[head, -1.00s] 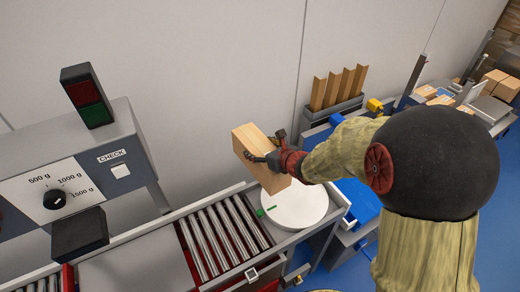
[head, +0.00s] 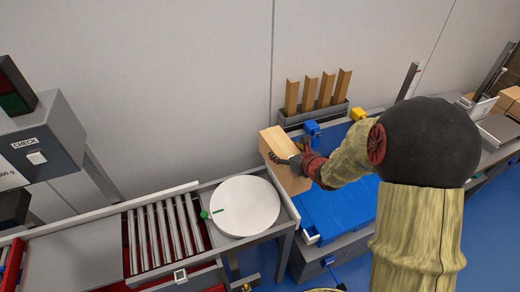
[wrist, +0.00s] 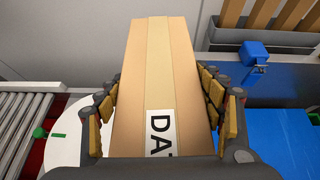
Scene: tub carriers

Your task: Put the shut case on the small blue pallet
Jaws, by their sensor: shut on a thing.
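The shut case (head: 275,141) is a tan cardboard box with a tape strip along its top. In the wrist view the case (wrist: 151,70) shows a white label reading "DA", partly cut off. My gripper (head: 292,160) is shut on the case, with fingers on both its sides in the wrist view (wrist: 160,110). The case is held up between the white turntable and the blue pallet (head: 345,205), over the pallet's left edge in the head view. The pallet is flat and blue, and also shows at the right of the wrist view (wrist: 285,140). It looks bare where visible; my arm hides part of it.
A round white turntable (head: 245,207) and a roller conveyor (head: 165,238) lie to the left. Tan corner posts (head: 310,93) stand in a grey rack behind the pallet.

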